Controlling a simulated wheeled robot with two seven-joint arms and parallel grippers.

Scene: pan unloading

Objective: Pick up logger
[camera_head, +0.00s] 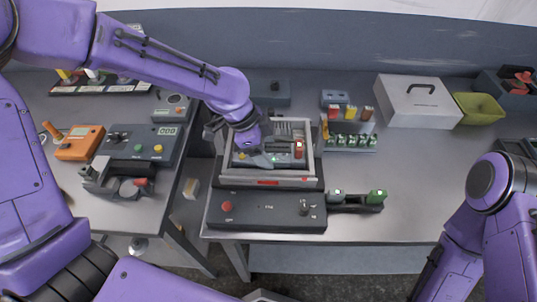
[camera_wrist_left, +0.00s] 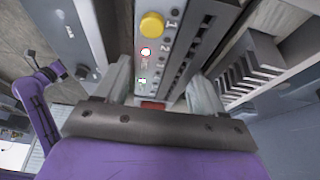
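A grey device with a yellow button, small red and green lights and a column of numbers, which I take to be the logger (camera_wrist_left: 152,58), fills the middle of the left wrist view. In the head view the logger (camera_head: 265,160) lies inside a grey-framed pan (camera_head: 312,165), partly hidden by my left wrist. My left gripper (camera_wrist_left: 163,92) is over it, its two fingers apart, one on each side of the device. Whether the fingers touch it I cannot tell. In the head view my left gripper (camera_head: 256,158) is low in the pan. My right gripper is out of view.
A finned block (camera_wrist_left: 250,68) stands close to the right finger. A dark control box (camera_head: 265,209) with a red button is in front of the pan. The right front of the table is clear.

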